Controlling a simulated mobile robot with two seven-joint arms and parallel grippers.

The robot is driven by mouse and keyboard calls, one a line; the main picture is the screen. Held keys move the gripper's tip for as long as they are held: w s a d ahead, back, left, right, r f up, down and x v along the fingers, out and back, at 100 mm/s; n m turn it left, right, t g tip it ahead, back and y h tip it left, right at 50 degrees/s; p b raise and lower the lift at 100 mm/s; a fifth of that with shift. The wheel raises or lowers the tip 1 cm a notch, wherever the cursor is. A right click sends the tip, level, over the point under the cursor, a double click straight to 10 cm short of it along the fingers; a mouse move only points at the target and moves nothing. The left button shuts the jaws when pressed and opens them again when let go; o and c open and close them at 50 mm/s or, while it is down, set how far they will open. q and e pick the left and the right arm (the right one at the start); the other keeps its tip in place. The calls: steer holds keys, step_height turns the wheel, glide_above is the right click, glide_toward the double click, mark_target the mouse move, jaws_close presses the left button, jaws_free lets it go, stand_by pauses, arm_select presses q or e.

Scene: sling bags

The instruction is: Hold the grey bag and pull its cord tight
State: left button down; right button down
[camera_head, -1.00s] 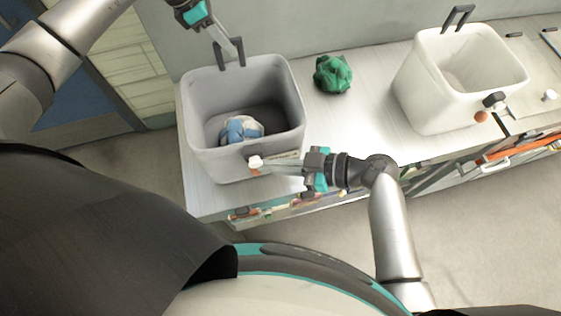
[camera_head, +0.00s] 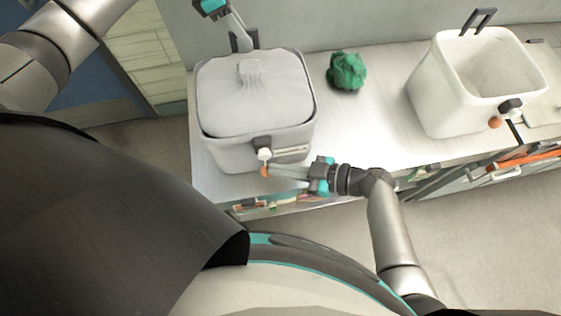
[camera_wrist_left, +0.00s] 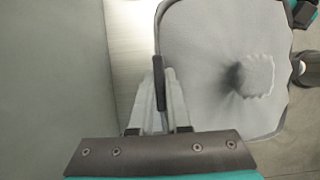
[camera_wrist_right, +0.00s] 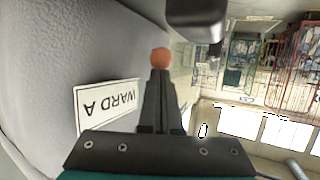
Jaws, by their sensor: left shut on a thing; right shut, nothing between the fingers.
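The grey bag (camera_head: 222,153) stands on the bench with its top drawn shut into a gathered tuft; its inside is hidden. My left gripper (camera_head: 240,38) is shut on the black handle at the bag's back, and the handle (camera_wrist_left: 158,83) also shows in the left wrist view. A black cord lock with a white button (camera_head: 264,154) sits on the bag's front. The orange cord end (camera_head: 264,172) is just below it. My right gripper (camera_head: 274,171) is shut and empty, its tips right at the orange cord end (camera_wrist_right: 161,57).
A "WARD A" label (camera_wrist_right: 108,105) is on the grey bag's front. A crumpled green cloth (camera_head: 347,72) lies on the bench (camera_head: 365,125) right of it. An open white bag (camera_head: 445,103) with its own handle and cord lock stands further right. A wall runs behind.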

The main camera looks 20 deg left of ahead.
steer(key=shift+d+f, duration=0.1)
stand_by(0.3)
steer(key=v, duration=1)
arm_select(q)
steer(key=c, duration=0.8)
jaws_free()
steer(key=v, duration=1.2)
